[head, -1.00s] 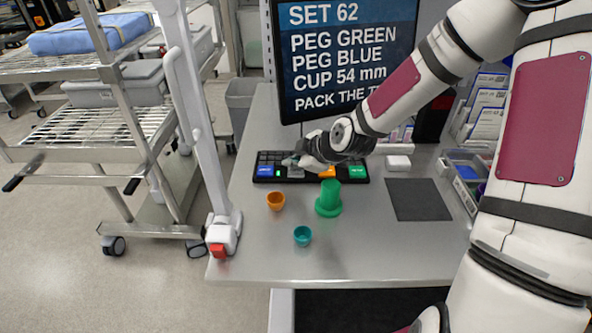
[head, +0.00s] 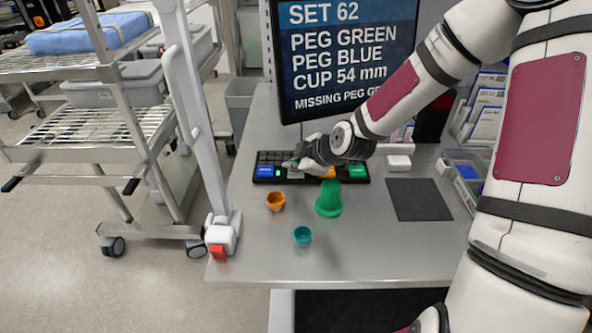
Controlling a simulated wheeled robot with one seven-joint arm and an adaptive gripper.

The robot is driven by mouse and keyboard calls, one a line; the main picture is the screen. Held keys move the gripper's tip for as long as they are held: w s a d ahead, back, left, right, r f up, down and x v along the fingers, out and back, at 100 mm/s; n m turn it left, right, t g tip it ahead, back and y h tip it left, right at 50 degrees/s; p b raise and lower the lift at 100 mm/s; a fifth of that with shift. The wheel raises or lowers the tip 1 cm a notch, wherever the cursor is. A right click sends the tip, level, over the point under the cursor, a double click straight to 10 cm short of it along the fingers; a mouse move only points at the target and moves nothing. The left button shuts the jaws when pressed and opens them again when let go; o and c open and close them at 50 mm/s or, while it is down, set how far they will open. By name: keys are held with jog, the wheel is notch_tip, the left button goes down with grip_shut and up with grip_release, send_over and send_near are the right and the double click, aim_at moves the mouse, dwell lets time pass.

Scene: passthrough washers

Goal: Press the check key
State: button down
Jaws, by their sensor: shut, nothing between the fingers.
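A dark keypad (head: 262,159) lies along the back of the grey table, below the screen. It has a blue key (head: 265,171) at its left, an orange key (head: 328,173) right of the middle and a green key (head: 358,172) at its right; their labels are too small to read. My gripper (head: 293,165) is shut and empty, low over the keypad between the blue and orange keys, hiding part of it. I cannot tell whether it touches a key. The screen (head: 345,60) reads SET 62, PEG GREEN, PEG BLUE, CUP 54 mm, and a cut-off line starting MISSING PEG.
A green peg (head: 329,198) stands in front of the keypad, with an orange cup (head: 275,201) and a teal cup (head: 302,236) nearby. A dark mat (head: 418,199) lies to the right, bare. A white post (head: 222,234) stands at the left edge.

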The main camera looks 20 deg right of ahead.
aim_at(294, 173)
jog(key=shift+r, duration=0.1)
jog(key=shift+r+p, duration=0.7)
jog(key=shift+r, duration=0.1)
jog(key=shift+r, duration=0.1)
notch_tip(294, 173, up, 5)
jog(key=p, duration=0.3)
dwell(0.7)
